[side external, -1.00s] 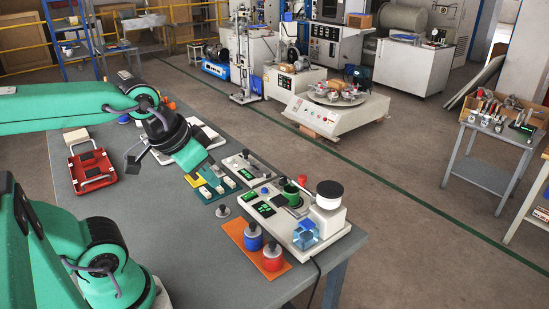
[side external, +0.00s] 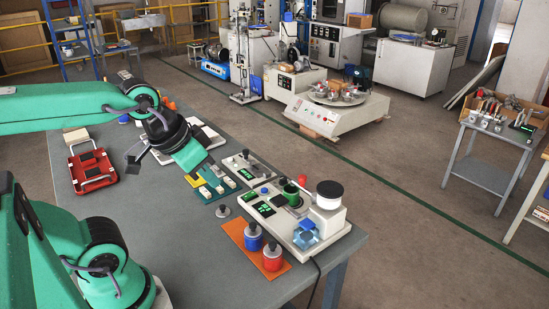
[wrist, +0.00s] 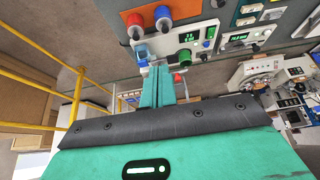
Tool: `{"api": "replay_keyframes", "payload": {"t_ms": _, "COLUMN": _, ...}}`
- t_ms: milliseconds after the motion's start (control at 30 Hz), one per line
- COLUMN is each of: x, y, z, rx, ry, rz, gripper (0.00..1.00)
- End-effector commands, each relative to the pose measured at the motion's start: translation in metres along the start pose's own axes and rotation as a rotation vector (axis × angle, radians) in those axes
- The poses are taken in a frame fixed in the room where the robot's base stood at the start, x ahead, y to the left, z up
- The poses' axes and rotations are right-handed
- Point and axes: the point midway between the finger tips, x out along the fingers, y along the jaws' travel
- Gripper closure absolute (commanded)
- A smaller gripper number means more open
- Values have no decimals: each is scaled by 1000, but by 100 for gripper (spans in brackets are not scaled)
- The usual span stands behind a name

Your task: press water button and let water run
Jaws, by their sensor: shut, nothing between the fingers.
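I cannot tell which control is the water button. My gripper (side external: 203,158) is up and left of the tester, above the table and apart from it. In the wrist view its green fingers (wrist: 162,70) are together and empty, with the tester (wrist: 195,45) beyond them.
An orange mat (side external: 234,226) with a blue pot (side external: 253,238) and a red pot (side external: 272,257) lies left of the tester. A smaller tester (side external: 250,167) and a yellow-edged tray (side external: 212,183) lie near my gripper. A red case (side external: 90,168) lies further left.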

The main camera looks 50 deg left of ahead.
Motion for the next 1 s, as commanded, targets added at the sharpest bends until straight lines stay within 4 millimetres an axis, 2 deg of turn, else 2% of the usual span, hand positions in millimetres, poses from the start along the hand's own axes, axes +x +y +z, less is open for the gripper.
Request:
{"api": "replay_keyframes", "payload": {"t_ms": 667, "x": 2, "y": -1, "z": -4, "rx": -16, "ry": 4, "rz": -3, "gripper": 100}}
{"api": "replay_keyframes", "payload": {"t_ms": 1000, "x": 23, "y": -13, "z": -34, "rx": -145, "ry": 40, "rz": -22, "gripper": 100}}
